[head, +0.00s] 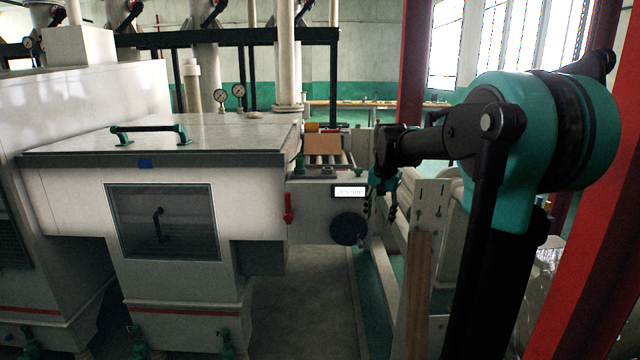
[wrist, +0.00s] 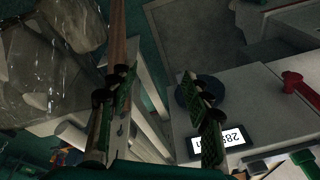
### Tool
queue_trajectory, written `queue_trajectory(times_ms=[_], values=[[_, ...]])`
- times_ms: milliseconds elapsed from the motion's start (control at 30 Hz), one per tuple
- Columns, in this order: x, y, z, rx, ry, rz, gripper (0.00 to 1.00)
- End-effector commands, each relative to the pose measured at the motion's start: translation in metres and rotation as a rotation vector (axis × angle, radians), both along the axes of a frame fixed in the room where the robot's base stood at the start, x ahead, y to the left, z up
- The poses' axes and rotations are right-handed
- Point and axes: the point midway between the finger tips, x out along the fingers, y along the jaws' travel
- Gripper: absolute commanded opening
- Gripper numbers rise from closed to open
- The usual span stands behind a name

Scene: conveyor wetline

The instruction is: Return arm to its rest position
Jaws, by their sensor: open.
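My teal and black arm reaches out from the right side of the head view. My gripper (head: 380,205) hangs pointing down at its far end, beside the end of the roller conveyor and above the pale frame. In the wrist view my gripper (wrist: 160,120) has its fingers spread wide apart, with nothing between them. The floor and part of a pale frame show beyond the fingers.
A white machine (head: 230,200) with a handled lid fills the left. Its panel has a red lever (head: 288,207), a lit display (head: 348,191) and a black round knob (head: 348,229). A cardboard box (head: 322,143) sits on the rollers. A red post (head: 590,240) stands right.

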Motion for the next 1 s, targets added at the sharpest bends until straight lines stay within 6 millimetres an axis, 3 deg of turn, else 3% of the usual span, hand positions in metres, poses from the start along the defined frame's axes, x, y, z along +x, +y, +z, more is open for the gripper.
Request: queue_trajectory(times_ms=[33,300,400,500,600,700,1000], values=[[-0.027,-0.002,-0.022,-0.010,-0.016,0.046,0.49],[-0.160,-0.010,-0.131,-0.082,-0.107,0.311,0.49],[-0.206,-0.012,-0.165,-0.109,-0.134,0.392,0.49],[-0.239,-0.013,-0.189,-0.131,-0.154,0.452,0.49],[-0.260,-0.013,-0.204,-0.145,-0.165,0.489,0.49],[-0.267,-0.013,-0.210,-0.152,-0.169,0.504,0.49],[-0.267,-0.013,-0.210,-0.152,-0.169,0.504,0.49]])
